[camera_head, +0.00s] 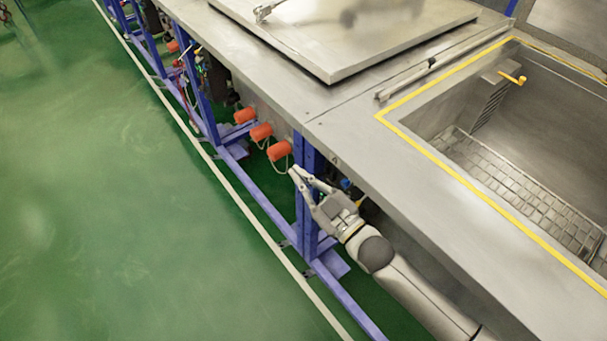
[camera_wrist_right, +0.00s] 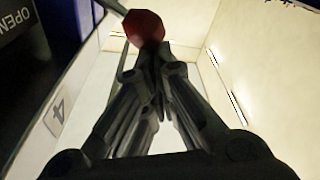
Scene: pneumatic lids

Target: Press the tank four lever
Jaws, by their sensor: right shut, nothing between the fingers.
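My right gripper (camera_head: 297,172) is shut and empty below the counter's front edge, just in front of and below the nearest orange-red lever handle (camera_head: 279,150). In the right wrist view the shut fingertips (camera_wrist_right: 149,62) point at a round red knob (camera_wrist_right: 144,26), which looks close to or touching them; I cannot tell which. A plate marked 4 (camera_wrist_right: 57,113) is to the left of the fingers in that view. A small 4 also shows on the counter edge (camera_head: 335,160) in the head view. My left gripper is not in view.
Two more orange-red handles (camera_head: 261,132) (camera_head: 245,115) sit farther along the counter front. Blue frame legs (camera_head: 307,195) stand beside my right gripper. An open sink-like tank (camera_head: 530,165) with a yellow rim is at right, a closed lid (camera_head: 350,30) behind. Green floor at left is clear.

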